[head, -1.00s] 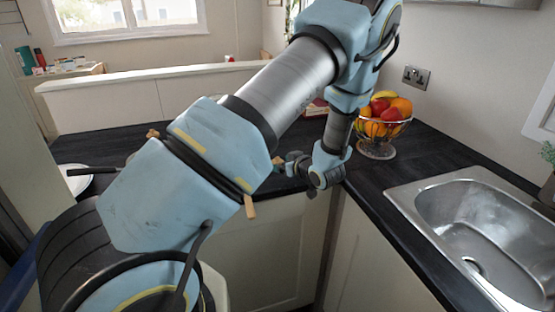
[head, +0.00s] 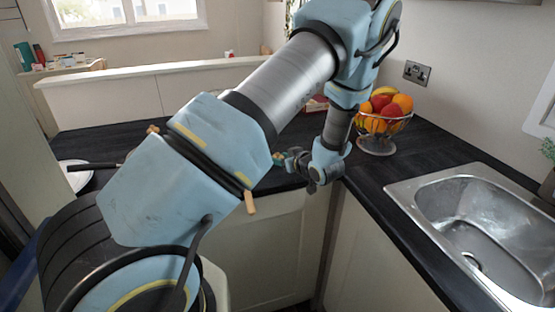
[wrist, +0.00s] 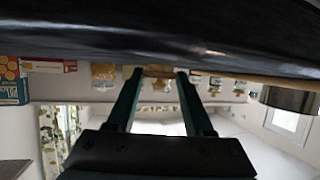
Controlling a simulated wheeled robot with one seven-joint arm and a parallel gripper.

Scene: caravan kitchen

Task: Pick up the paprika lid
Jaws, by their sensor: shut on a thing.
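My gripper (wrist: 159,74) shows in the wrist view with its two dark green fingers pointing away from the camera. A flat tan piece, which looks like the paprika lid (wrist: 158,70), sits between the fingertips, and the gripper is shut on it. I cannot read any label on it. In the head view my gripper (head: 280,158) is small, low over the dark worktop near the inner corner, pointing left. The lid is too small there to make out clearly.
The wrist view is upside down, with the dark worktop (wrist: 160,35) along its top. Several small jars and a blue box (wrist: 13,82) show beyond. In the head view a fruit bowl (head: 379,143) stands right of my gripper, and a steel sink (head: 480,215) lies farther right.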

